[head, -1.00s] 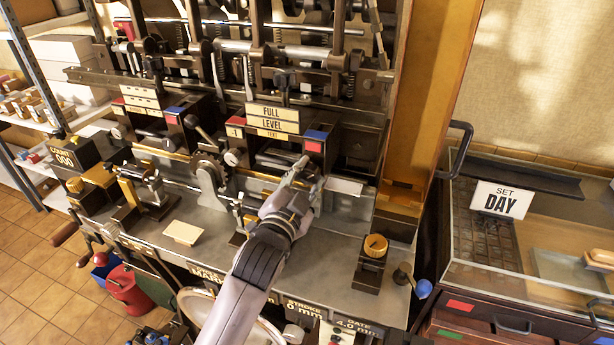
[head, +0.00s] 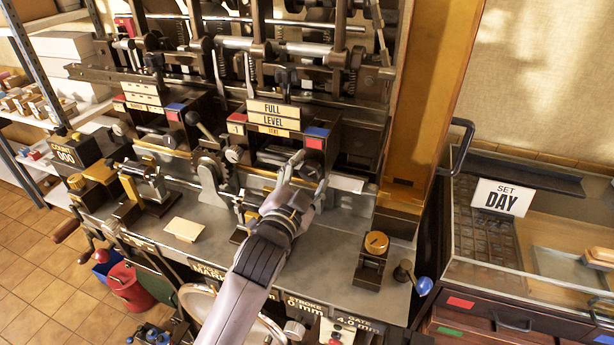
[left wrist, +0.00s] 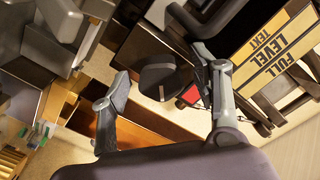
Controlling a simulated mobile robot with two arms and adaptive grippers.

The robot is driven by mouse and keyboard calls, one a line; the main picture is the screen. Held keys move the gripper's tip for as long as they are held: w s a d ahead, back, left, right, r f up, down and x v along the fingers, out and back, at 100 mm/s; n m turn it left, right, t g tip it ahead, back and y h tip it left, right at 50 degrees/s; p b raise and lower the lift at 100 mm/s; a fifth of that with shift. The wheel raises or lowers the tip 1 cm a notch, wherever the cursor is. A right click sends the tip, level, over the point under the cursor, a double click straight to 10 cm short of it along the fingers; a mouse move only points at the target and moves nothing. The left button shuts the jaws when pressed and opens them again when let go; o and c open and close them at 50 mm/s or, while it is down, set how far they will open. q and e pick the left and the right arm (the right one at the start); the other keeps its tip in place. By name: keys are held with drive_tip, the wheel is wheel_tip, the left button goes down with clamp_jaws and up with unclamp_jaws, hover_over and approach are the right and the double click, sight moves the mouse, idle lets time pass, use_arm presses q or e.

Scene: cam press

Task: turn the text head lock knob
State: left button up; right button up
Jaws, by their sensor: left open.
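The text head (head: 285,140) is a dark block with a yellow "FULL LEVEL TEXT" sign (head: 273,118) and red and blue squares at its right end. My left gripper (head: 305,168) is open in front of the head's lower right part. In the left wrist view, a dark, flat-faced knob (left wrist: 158,82) shows between the two spread fingers (left wrist: 168,74), near the red square (left wrist: 190,94). It looks like the lock knob, but carries no readable label. No finger visibly grips it. My right gripper is out of view.
A grey ball lever (head: 233,154) stands left of the text head. A pale plate (head: 184,229) lies on the bench.

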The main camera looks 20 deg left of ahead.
use_arm(q)
drive_tip(key=s, duration=1.2)
drive_tip(key=shift+a, duration=0.2)
